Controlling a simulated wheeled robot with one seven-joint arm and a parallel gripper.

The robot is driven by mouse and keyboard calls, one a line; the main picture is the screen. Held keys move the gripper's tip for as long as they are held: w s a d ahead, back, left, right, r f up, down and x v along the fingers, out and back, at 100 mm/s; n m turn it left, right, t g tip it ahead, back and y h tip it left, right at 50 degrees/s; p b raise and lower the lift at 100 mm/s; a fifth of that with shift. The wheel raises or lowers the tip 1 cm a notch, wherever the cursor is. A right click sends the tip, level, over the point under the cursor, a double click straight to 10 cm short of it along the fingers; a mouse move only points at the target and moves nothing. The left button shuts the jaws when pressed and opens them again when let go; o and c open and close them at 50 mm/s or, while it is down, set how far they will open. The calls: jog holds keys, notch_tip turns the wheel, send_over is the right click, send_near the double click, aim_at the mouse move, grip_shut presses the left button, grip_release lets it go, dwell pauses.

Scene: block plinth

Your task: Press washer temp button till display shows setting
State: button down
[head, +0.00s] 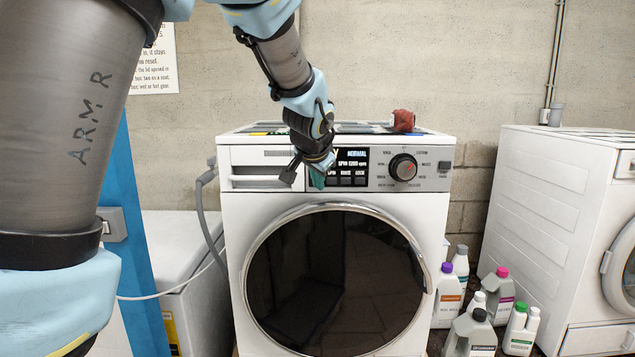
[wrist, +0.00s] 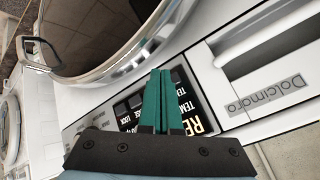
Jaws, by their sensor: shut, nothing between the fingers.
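The white washer (head: 236,215) stands in front of me in the head view. Its dark display (head: 355,160) reads "NORMAL" and a spin line; its left part is hidden by my gripper. In the wrist view the display (wrist: 197,122) shows "RE" and lines starting "TEM", partly covered. A row of dark buttons (head: 346,181) sits under the display, and they also show in the wrist view (wrist: 128,110). I cannot tell which is the temp button. My gripper (head: 318,179) is shut and empty, its teal fingers (wrist: 162,72) at the panel's left part. I cannot tell whether they touch it.
A round dial (head: 403,167) sits right of the display, and a detergent drawer (head: 260,178) left of it. The round door (head: 335,280) is below. A red cloth (head: 403,120) lies on top. Several bottles (head: 470,330) stand between this washer and another machine (head: 550,200).

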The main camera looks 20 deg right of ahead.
jog(key=shift+w+d, duration=0.1)
jog(key=shift+w, duration=0.15)
jog(key=shift+w+d, duration=0.15)
jog(key=shift+w, duration=0.2)
dwell(0.6)
jog(key=shift+s, duration=0.1)
jog(key=shift+s+a+b, duration=0.3)
jog(key=shift+s+b, duration=0.25)
jog(key=shift+s, duration=0.1)
jog(key=s+b, duration=0.1)
jog(key=s+a+b, duration=0.1)
jog(key=s+b, duration=0.1)
jog(key=s+a+b, duration=0.1)
jog(key=b, duration=0.1)
jog(key=shift+s+a, duration=0.1)
jog(key=shift+s, duration=0.15)
dwell(3.5)
